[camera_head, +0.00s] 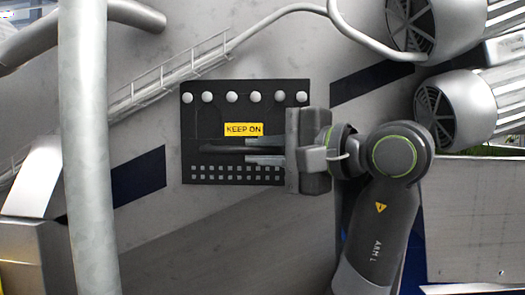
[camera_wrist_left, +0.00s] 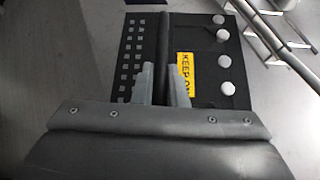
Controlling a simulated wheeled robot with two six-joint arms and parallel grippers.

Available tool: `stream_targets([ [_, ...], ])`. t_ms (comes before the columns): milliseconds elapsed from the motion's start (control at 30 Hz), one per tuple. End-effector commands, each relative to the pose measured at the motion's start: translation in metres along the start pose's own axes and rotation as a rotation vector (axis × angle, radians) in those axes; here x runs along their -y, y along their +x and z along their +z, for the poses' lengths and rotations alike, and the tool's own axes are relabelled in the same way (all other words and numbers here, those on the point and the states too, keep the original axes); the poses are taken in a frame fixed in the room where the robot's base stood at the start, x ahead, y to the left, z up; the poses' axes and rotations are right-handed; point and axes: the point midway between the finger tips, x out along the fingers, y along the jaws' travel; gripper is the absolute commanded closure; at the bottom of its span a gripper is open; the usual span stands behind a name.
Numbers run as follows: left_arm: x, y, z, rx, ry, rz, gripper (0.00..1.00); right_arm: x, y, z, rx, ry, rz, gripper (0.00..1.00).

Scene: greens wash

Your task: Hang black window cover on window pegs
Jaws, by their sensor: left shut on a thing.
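The black window cover (camera_head: 215,120) is a dark panel with a yellow KEEP ON label and rows of small pale squares near its lower edge. Several round white window pegs (camera_head: 231,97) show in a line along its top edge. I cannot tell whether they pass through it. My left gripper (camera_head: 250,152) reaches in from the right, in front of the cover's lower half. In the left wrist view, its fingers (camera_wrist_left: 162,85) are shut on a dark raised strip running across the cover (camera_wrist_left: 205,60). The pegs (camera_wrist_left: 225,61) show at the right there. My right gripper is not in view.
A pale vertical pipe (camera_head: 88,150) stands at the left. A railed stair or conveyor (camera_head: 165,80) slopes behind the cover's upper left. Round fan-like machines (camera_head: 440,110) and a grey box (camera_head: 475,220) are at the right. The area below the cover looks clear.

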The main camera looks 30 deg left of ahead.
Motion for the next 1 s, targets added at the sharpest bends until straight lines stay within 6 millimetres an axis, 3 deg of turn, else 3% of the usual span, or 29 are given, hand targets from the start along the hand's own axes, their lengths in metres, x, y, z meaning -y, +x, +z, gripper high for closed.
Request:
stream_targets([
  [133,-0.002,0.0,0.0,0.001,0.002,0.007,1.0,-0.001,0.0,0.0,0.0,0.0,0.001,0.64],
  [167,-0.003,0.0,0.0,0.001,0.002,0.007,0.85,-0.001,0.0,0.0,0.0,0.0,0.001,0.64],
  [333,-0.002,0.0,0.0,0.001,0.002,0.006,0.63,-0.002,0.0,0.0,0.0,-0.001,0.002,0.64],
  [767,-0.002,-0.001,0.0,0.0,0.002,0.005,0.62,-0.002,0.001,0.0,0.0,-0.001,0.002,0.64],
  [1000,-0.005,-0.03,-0.001,-0.004,0.002,0.004,0.62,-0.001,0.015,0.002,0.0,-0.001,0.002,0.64],
])
